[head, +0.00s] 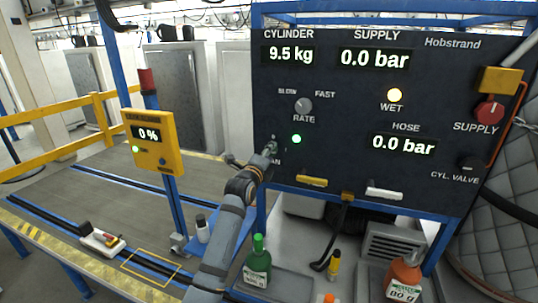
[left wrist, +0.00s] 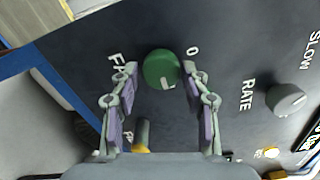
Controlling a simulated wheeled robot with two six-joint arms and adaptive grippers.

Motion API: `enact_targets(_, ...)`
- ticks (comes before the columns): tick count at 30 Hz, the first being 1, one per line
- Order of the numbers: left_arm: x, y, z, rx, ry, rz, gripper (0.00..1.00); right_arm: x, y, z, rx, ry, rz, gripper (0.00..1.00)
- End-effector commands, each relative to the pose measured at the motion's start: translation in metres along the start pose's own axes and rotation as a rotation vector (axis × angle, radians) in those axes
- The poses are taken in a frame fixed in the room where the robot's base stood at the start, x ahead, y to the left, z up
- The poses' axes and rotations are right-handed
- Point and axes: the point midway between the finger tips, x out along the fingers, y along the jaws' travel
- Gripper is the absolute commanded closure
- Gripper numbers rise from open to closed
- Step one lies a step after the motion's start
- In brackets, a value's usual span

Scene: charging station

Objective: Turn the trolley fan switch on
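The fan switch is a round green knob (left wrist: 160,68) with a white mark on its lower edge in the left wrist view. A "0" is printed to its right and a partly covered "FAN" label to its left. My left gripper (left wrist: 160,78) is open, with one finger on each side of the knob; I cannot tell if either touches it. In the head view my left gripper (head: 269,150) is at the lower left of the dark trolley panel (head: 340,110) and hides most of the knob. My right gripper is not in view.
The rate knob (head: 303,105) and a lit green lamp (head: 296,139) are close to my gripper. A green bottle (head: 257,262) and an orange bottle (head: 404,277) stand below the panel. A yellow display post (head: 153,142) stands left of my arm.

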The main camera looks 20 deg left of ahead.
Motion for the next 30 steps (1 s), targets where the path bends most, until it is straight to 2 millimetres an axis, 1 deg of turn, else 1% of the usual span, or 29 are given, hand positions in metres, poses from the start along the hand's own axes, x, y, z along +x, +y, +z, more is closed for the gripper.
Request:
enact_targets(1,0.0,0.0,0.0,0.0,0.0,-0.001,0.43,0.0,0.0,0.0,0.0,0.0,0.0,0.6)
enact_targets(2,0.0,0.0,0.0,-0.001,0.0,-0.001,0.39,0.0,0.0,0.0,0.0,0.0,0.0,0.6)
enact_targets(11,-0.001,-0.001,0.0,-0.001,0.0,-0.002,0.39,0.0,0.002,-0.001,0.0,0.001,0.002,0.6)
enact_targets(14,-0.008,-0.001,0.0,-0.001,-0.001,-0.003,0.39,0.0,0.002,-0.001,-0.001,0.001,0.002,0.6)
enact_targets(17,-0.027,0.0,0.0,-0.001,-0.001,-0.003,0.39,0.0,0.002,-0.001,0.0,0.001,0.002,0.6)
enact_targets(24,-0.086,0.0,0.0,0.0,0.0,-0.002,0.39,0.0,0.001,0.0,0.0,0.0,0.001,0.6)
enact_targets(27,-0.103,0.001,0.0,0.0,0.0,-0.001,0.39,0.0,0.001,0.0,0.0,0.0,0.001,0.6)
enact_targets(30,-0.115,0.0,0.0,-0.001,0.0,-0.001,0.39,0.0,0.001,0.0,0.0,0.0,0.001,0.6)
